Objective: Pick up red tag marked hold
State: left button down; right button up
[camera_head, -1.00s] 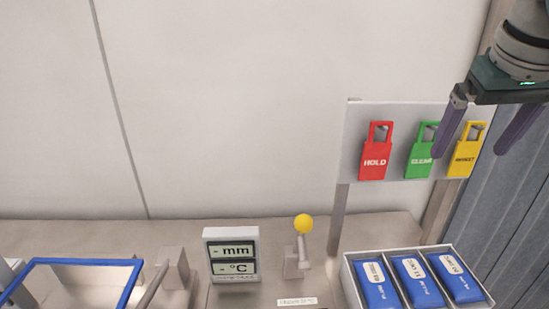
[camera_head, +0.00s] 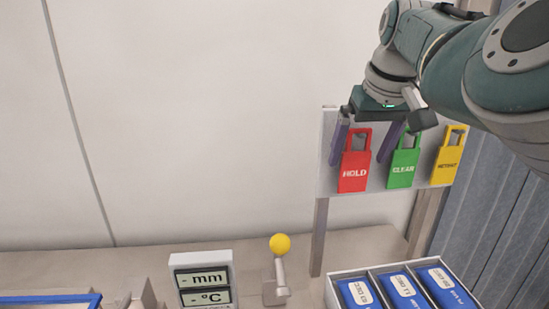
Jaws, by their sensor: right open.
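The red tag marked HOLD (camera_head: 354,174) hangs at the left of the grey board (camera_head: 326,181) in the head view. My right gripper (camera_head: 361,160) is open, with one purple finger to the left of the red tag and the other to its right, near its upper part. In the picture the fingers flank the tag; I cannot tell whether they are at its depth or in front of it. The tag's hook is partly hidden behind the gripper. My left gripper is not in view.
A green CLEAR tag (camera_head: 402,169) and a yellow tag (camera_head: 447,166) hang to the right of the red one. Below are a white tray (camera_head: 332,290) with blue packs, a yellow-knobbed lever (camera_head: 280,245) and a display (camera_head: 203,283). The wall at left is clear.

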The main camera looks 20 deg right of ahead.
jog(key=shift+x, duration=1.1)
jog(key=shift+c, duration=0.2)
jog(key=c, duration=1.3)
jog(key=shift+r, duration=0.2)
